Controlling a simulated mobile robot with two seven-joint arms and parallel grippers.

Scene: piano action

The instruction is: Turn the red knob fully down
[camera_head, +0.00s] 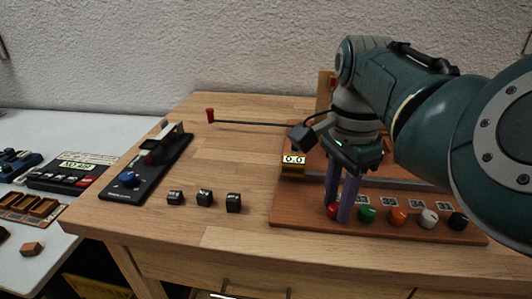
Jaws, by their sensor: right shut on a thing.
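The red knob (332,211) is the leftmost in a row of coloured knobs along the front of a reddish-brown wooden board (289,215). My right gripper (339,209) points down over it, its two purple fingers on either side of the knob and shut on it. The fingers and wrist cover much of the knob, so how far it is turned cannot be seen. My left gripper is not in view.
Green (367,214), orange (397,216), white (428,218) and black (457,221) knobs stand close to the right. A yellow display reading 0.0 (293,165) is behind. Small black cubes (204,198) and a black device (146,170) lie left. The table middle is clear.

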